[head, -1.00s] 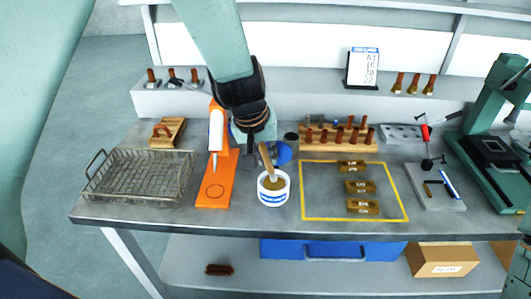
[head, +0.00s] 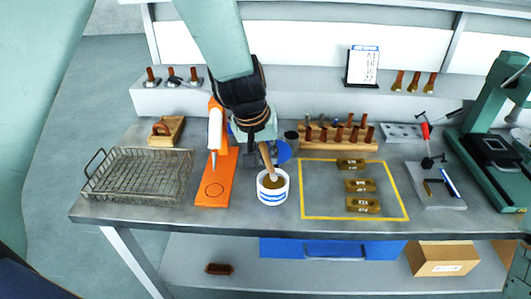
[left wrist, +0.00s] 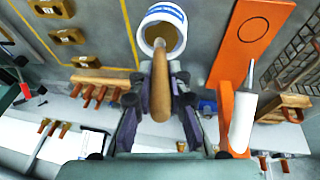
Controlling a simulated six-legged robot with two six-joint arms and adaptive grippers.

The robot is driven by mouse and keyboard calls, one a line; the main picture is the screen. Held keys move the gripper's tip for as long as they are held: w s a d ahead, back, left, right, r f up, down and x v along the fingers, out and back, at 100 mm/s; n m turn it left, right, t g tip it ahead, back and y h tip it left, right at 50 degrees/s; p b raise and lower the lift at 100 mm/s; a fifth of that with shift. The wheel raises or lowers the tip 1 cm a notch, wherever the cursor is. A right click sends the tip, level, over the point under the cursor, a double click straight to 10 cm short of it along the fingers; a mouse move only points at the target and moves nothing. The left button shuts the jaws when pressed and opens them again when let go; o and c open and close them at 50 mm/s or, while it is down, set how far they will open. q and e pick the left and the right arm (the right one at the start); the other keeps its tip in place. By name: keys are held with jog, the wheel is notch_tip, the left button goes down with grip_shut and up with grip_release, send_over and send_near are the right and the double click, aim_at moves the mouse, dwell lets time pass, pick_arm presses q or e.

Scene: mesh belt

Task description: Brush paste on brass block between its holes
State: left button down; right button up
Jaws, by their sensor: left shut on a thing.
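My left gripper (head: 262,150) is shut on a brush with a wooden handle (head: 268,160). The brush's lower end dips into a white tub of brownish paste (head: 284,187), so its bristles are hidden. In the left wrist view the handle (left wrist: 161,90) lies between the fingers of the gripper (left wrist: 160,105), pointing at the tub (left wrist: 176,17). Three brass blocks (head: 350,163) (head: 360,185) (head: 362,204) lie in a column inside a yellow outline, right of the tub. Their holes are too small to make out well.
Left of the tub are an orange stand (head: 216,190) with a white tube and a wire basket (head: 140,197). A wooden rack of several brown-handled tools (head: 337,145) stands behind the blocks. A grey plate with fixtures (head: 436,197) lies to the right. The outlined area's left half is clear.

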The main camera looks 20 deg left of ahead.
pick_arm(q)
jog(key=shift+a+f, duration=0.1)
jog(key=shift+f, duration=0.05)
jog(key=shift+s, duration=0.15)
jog(key=shift+f+b, duration=0.2)
jog(key=shift+b, duration=0.1)
dwell(0.4)
dwell(0.3)
jog(key=shift+f, duration=0.1)
dwell(0.9)
